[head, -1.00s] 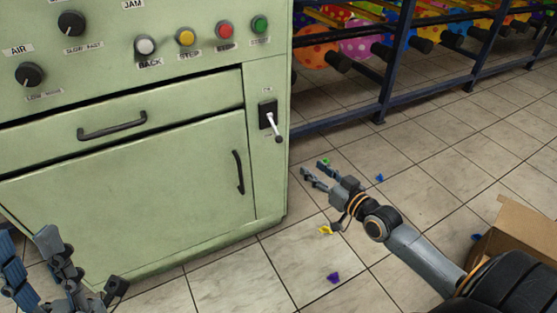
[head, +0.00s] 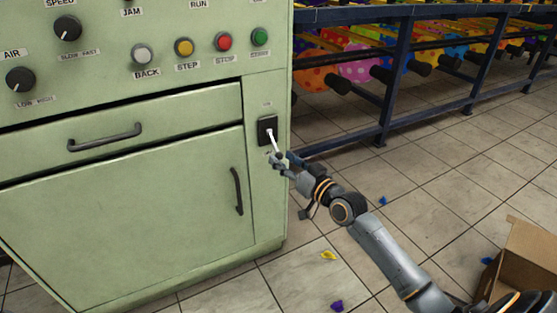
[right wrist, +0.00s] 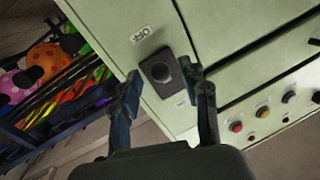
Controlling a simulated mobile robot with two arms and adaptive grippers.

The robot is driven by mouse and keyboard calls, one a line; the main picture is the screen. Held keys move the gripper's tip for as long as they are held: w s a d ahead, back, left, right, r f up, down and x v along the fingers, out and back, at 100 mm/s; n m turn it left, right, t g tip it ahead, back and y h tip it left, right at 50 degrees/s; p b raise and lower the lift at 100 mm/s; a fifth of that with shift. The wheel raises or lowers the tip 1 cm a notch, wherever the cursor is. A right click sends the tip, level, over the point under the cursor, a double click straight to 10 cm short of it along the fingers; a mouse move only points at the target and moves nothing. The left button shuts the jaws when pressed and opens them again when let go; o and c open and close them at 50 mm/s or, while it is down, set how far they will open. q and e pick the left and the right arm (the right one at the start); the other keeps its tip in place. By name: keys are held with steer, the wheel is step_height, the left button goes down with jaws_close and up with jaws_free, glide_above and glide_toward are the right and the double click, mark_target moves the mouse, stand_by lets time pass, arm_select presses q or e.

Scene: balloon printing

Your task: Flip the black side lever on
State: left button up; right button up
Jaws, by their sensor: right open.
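The side lever is a light metal stem (head: 272,140) on a black switch plate (head: 267,131) at the right of the green machine's front. The stem slants downward, and its lower tip is hidden by my right gripper (head: 281,161). In the right wrist view the plate (right wrist: 177,85) carries a round dark knob (right wrist: 160,72), seen nearly end-on. It appears between the two spread fingers of my right gripper (right wrist: 163,82), which is open; contact cannot be told. An "OFF" label (right wrist: 140,34) is beside the plate. My left gripper is out of view.
The green machine (head: 120,210) has a drawer handle (head: 105,137), a door handle (head: 238,191), knobs and coloured buttons. A dark blue rack (head: 390,85) with balloons stands behind to the right. A cardboard box (head: 525,260) and several small coloured scraps lie on the tiled floor.

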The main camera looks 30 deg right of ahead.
mark_target(274, 145)
steer(key=shift+w+a+b, duration=0.15)
steer(key=shift+w, duration=0.6)
steer(key=shift+w+a+b, duration=0.15)
steer(key=shift+w, duration=0.55)
jaws_close()
